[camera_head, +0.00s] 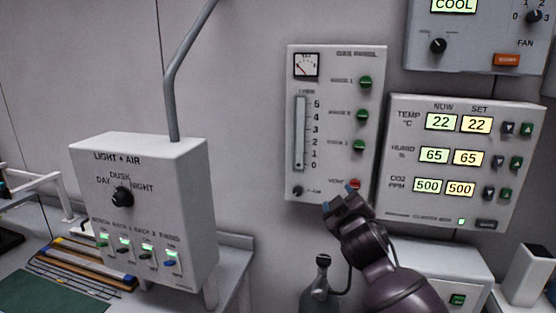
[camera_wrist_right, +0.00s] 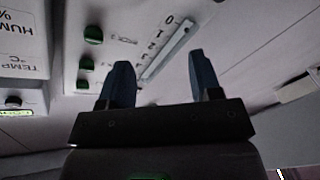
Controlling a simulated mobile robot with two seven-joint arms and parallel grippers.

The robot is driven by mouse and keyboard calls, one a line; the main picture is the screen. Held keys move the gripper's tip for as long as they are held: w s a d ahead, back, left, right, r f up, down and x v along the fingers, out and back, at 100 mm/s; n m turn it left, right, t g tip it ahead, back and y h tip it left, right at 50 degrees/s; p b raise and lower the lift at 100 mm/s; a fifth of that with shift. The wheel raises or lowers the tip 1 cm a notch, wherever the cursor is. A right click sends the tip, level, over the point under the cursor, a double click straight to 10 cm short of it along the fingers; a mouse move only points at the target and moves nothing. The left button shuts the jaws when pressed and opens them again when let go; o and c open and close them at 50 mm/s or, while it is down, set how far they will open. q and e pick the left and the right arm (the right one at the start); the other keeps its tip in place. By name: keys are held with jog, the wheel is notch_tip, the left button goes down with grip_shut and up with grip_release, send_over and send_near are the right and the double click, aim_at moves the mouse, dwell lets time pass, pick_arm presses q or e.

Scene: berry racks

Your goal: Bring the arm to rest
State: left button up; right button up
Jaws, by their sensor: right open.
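My right gripper (camera_head: 340,201) is raised in front of the lower edge of the gas panel (camera_head: 332,180) in the head view. Its fingers point up toward the panel, close to the red knob (camera_head: 354,184). In the right wrist view the two dark blue fingers of the right gripper (camera_wrist_right: 160,82) stand apart with nothing between them. Behind them the gas panel (camera_wrist_right: 108,18) shows upside down, with green knobs and the slotted scale. I cannot tell whether the fingers touch the panel. My left gripper is not in view.
A light and air box (camera_head: 140,215) stands at the left. A climate panel (camera_head: 462,160) is on the wall to the right, with a cooling panel (camera_head: 480,35) above it.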

jog(key=s+d+f+m+g, duration=0.2)
jog(key=s+d+f, duration=0.2)
jog(key=s+f, duration=0.8)
jog(key=s+d+f+m+g+b, duration=0.1)
jog(key=s+d+f+m+g, duration=0.1)
jog(key=s+f, duration=1)
jog(key=s+d+f+m+g, duration=0.2)
jog(key=s+d+f+m, duration=0.2)
jog(key=s+f, duration=0.8)
jog(key=shift+s+d+f+g+h, duration=0.35)
jog(key=shift+d+f, duration=0.2)
jog(key=shift+d, duration=0.3)
